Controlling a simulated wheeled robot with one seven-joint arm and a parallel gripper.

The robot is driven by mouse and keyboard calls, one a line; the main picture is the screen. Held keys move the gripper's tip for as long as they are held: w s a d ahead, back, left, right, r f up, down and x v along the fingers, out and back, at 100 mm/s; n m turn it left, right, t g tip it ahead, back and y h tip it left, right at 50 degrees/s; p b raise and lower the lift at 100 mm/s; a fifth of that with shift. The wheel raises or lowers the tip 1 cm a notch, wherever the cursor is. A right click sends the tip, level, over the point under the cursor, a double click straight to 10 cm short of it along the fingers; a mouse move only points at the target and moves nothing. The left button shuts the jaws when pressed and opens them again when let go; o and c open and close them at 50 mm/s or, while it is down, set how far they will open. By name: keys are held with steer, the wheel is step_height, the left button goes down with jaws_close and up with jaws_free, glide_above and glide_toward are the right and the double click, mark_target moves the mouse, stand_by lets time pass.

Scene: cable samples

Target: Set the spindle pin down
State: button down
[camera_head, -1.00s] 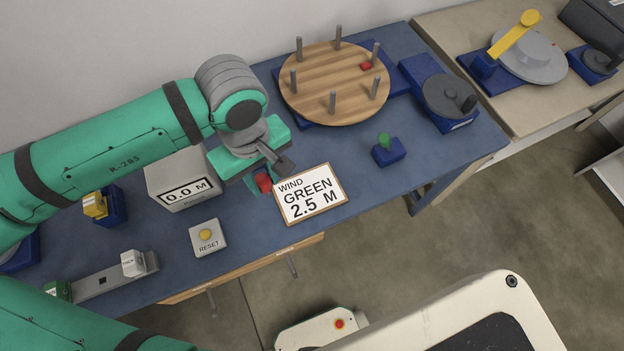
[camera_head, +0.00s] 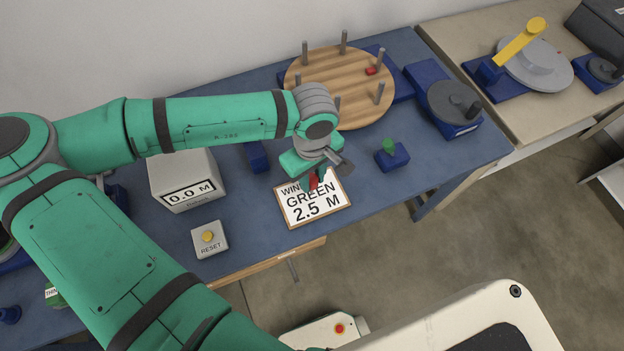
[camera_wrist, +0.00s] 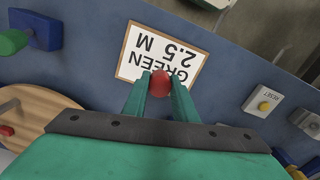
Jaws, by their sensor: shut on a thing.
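My gripper (camera_head: 315,184) is shut on the spindle pin (camera_wrist: 160,84). The pin's rounded red end shows between the two green fingers in the wrist view. In the head view a small part of the pin (camera_head: 313,180) shows red under my gripper, in front of the upper part of the sign (camera_head: 318,211). The rest of the pin is hidden by the fingers. My gripper is above the sign, which reads "WIND GREEN 2.5 M"; the exact height is hard to tell.
A wooden disc (camera_head: 335,75) with several upright grey pegs stands behind. A blue block with a green knob (camera_head: 391,153) is to the right. The meter box (camera_head: 185,180) and reset button box (camera_head: 209,240) are to the left.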

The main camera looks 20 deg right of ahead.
steer(key=shift+f, duration=0.85)
steer(key=shift+f, duration=0.2)
steer(key=c, duration=1.4)
jaws_free()
steer(key=shift+c, duration=0.2)
steer(key=shift+r, duration=0.1)
